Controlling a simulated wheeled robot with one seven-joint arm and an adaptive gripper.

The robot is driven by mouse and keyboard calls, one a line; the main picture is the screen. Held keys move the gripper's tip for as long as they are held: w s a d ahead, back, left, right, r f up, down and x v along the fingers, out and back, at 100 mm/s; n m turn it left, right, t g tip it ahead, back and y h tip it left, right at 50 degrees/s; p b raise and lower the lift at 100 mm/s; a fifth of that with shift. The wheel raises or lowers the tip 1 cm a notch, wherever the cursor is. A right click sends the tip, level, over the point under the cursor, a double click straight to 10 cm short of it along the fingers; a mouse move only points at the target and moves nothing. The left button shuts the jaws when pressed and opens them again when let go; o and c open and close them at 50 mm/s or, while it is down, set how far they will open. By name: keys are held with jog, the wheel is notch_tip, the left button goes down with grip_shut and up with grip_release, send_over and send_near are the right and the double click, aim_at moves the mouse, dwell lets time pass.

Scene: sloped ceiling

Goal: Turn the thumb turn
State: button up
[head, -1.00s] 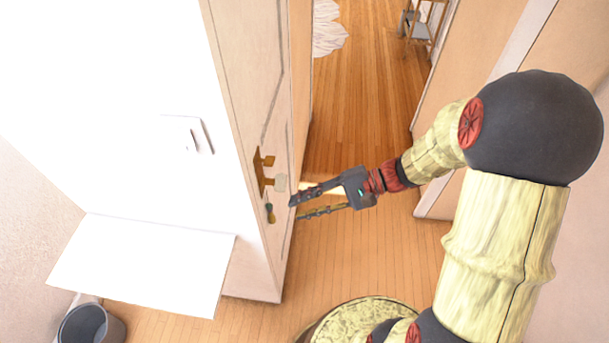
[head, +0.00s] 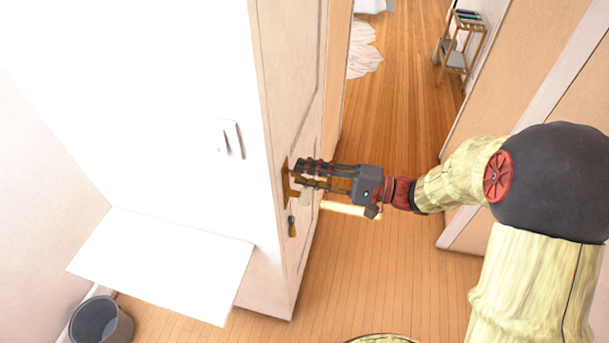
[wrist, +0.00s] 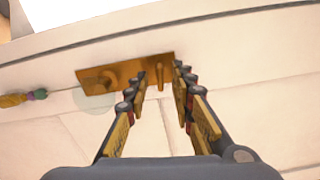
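A brass plate (head: 286,190) is fixed near the edge of the pale wooden door (head: 285,90). In the wrist view the plate (wrist: 125,75) carries a small upright brass piece (wrist: 160,76), which looks like the thumb turn, and a wider brass knob (wrist: 100,82) to its left. My gripper (head: 300,173) reaches the plate from the right. In the wrist view my gripper (wrist: 160,72) is open, with one fingertip on each side of the small brass piece. A gap shows on both sides of it; contact at the tips cannot be told.
A white panel (head: 160,262) and a dark bin (head: 100,322) are at the lower left. Wooden floor (head: 390,265) is clear right of the door. A small shelf (head: 458,52) stands far back.

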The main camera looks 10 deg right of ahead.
jog(key=shift+w+a, duration=0.15)
jog(key=shift+a, duration=0.2)
jog(key=shift+c, duration=0.2)
grip_shut()
